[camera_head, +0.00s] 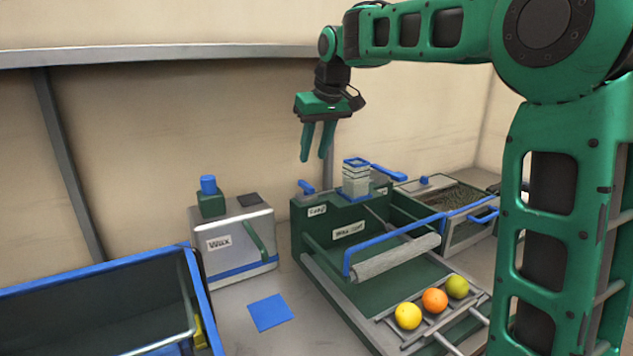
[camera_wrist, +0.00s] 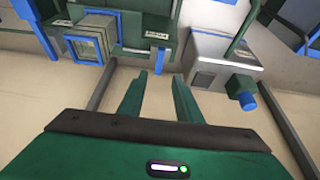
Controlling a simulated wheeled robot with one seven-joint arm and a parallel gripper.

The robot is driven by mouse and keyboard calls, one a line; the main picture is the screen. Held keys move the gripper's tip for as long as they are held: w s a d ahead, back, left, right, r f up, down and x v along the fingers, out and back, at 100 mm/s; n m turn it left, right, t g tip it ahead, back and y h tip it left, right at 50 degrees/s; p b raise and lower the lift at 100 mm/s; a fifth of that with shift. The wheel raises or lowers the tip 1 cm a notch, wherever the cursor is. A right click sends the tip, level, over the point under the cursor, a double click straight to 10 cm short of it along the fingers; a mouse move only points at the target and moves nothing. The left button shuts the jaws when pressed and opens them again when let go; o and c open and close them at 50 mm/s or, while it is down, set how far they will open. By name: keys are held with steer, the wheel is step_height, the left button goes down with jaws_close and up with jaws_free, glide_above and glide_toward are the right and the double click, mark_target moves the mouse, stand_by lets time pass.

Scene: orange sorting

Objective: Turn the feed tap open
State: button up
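My gripper (camera_head: 316,152) hangs above and behind the green machine, pointing down. Its two green fingers are apart with nothing between them, as the wrist view (camera_wrist: 158,95) also shows. No part is labelled as the feed tap, so I cannot tell which it is. Blue fittings on the green machine (camera_head: 335,215) include a small lever (camera_head: 306,187) at its back left corner and a lever (camera_head: 388,172) beside the pale stacked column (camera_head: 356,178). The column shows in the wrist view (camera_wrist: 88,45). The gripper touches none of these.
A grey wax box (camera_head: 236,240) with a blue-capped knob (camera_head: 208,185) stands left of the machine. A blue-framed bin (camera_head: 95,270) is at front left. A yellow fruit (camera_head: 408,316), an orange (camera_head: 434,300) and a green fruit (camera_head: 457,287) sit on the front rack.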

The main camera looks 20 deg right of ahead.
mark_target(307, 184)
steer(key=x, duration=1)
steer(key=shift+w+f, duration=0.1)
steer(key=shift+f, duration=0.25)
